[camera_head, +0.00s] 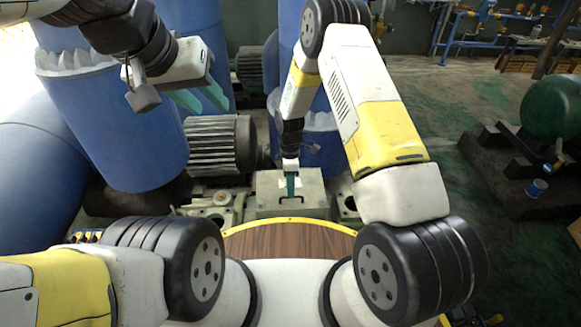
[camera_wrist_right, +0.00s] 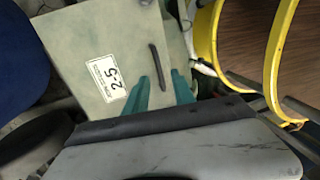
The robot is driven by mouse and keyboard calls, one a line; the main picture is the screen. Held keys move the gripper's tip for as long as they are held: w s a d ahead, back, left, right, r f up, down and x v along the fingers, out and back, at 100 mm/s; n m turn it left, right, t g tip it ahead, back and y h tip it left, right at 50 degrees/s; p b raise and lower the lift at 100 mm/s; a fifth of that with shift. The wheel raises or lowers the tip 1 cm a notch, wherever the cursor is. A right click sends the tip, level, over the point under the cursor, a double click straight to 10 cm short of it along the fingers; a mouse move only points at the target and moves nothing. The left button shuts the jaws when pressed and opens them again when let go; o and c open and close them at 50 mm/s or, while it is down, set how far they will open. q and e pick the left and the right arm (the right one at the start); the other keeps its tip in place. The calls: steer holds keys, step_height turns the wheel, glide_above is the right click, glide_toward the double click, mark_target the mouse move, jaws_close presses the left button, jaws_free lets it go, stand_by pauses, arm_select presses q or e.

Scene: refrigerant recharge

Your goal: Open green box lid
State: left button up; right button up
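The pale green box (camera_head: 265,201) stands on the machine base, just beyond the wooden round top. Its lid (camera_wrist_right: 125,30) looks shut and carries a dark bar handle (camera_wrist_right: 155,60) and a white "2-5" label (camera_wrist_right: 107,76). My right gripper (camera_head: 291,187) points down over the lid. In the right wrist view its teal fingers (camera_wrist_right: 161,85) are apart, with the lower end of the handle between the tips in the picture; I cannot tell whether they touch it. My left gripper (camera_head: 204,98) hangs at upper left, fingers apart and empty, away from the box.
A round wooden top with a yellow rim (camera_head: 290,222) is in front of the box. A ribbed grey motor (camera_head: 220,146) and large blue tanks (camera_head: 125,125) stand left of it. A dark green tank (camera_head: 553,106) is at right. Open floor lies between.

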steer(key=shift+s+f, duration=0.25)
steer(key=shift+f, duration=0.9)
steer(key=shift+c, duration=0.2)
jaws_close()
steer(key=shift+r, duration=0.1)
stand_by(0.3)
